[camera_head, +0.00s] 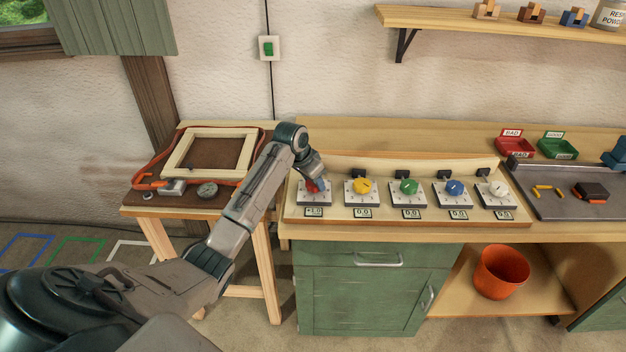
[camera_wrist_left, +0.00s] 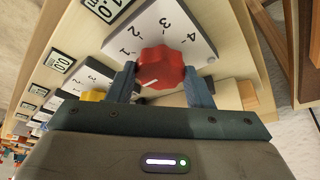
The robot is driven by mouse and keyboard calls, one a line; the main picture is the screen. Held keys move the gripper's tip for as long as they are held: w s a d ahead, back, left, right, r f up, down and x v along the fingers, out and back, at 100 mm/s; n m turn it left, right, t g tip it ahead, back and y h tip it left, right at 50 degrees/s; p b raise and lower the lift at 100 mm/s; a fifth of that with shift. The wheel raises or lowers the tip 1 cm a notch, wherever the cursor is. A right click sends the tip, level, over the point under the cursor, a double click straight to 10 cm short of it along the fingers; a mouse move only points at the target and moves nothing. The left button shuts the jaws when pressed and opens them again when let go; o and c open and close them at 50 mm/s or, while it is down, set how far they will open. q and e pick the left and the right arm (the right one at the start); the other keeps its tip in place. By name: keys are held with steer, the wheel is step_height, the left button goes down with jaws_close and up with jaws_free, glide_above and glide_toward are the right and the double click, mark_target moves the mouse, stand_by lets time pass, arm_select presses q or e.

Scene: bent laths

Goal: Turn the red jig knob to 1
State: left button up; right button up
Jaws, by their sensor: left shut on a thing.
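The red jig knob (camera_head: 312,187) is the leftmost of a row of knobs on the pale panel (camera_head: 400,219). In the left wrist view the red knob (camera_wrist_left: 161,66) sits on a white dial plate (camera_wrist_left: 180,27) marked with 1, 2, 3 and 4. My left gripper (camera_wrist_left: 160,82) is shut on the red knob, one finger on each side. A white line on the knob points to the lower left. The small display (camera_head: 314,212) below it appears to read 1.0, its sign unclear. My left gripper also shows in the head view (camera_head: 316,183), partly covering the knob.
Yellow (camera_head: 362,186), green (camera_head: 408,187), blue (camera_head: 454,187) and white (camera_head: 497,188) knobs stand to the right, with displays reading 0.0. A side table (camera_head: 150,207) with a wooden frame (camera_head: 210,135) is at left. A grey tray (camera_head: 560,205) lies at right.

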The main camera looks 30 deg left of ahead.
arm_select(q)
steer(key=shift+r, duration=0.1)
steer(key=shift+m+h+p, duration=0.3)
steer(key=shift+m+p, duration=0.3)
steer(key=shift+m, duration=0.1)
steer(key=shift+w+a+m+h+p, duration=0.1)
steer(key=shift+m+h+p, duration=0.35)
steer(key=shift+m, duration=0.65)
steer(key=shift+m+g+h, duration=0.35)
steer(key=shift+m+g, duration=0.05)
steer(key=shift+m, duration=0.8)
steer(key=shift+w+m+g+h, duration=0.1)
steer(key=shift+m+g+h, duration=0.25)
steer(key=shift+m, duration=1.15)
steer(key=o, duration=1)
steer(key=shift+a, duration=0.1)
